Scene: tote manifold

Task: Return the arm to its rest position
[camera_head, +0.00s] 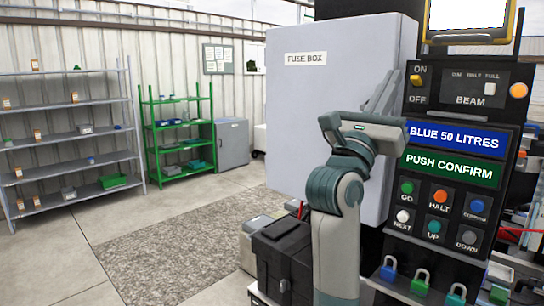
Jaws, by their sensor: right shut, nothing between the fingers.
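My right arm (337,235) rises from the bottom of the head view, bent at a grey and teal joint. Its right gripper (386,88) is up in front of the fuse box (320,110), beside the left edge of the black control panel. The gripper is shut, with nothing seen between its fingers. I cannot tell whether it touches the box or the panel. My left gripper is not in view.
The panel has a blue display (455,139) reading "BLUE 50 LITRES", a green "PUSH CONFIRM" display (449,169), several buttons and padlocks below. A black case (282,250) stands low left of my arm. Shelves (70,140) stand far left; the floor between is clear.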

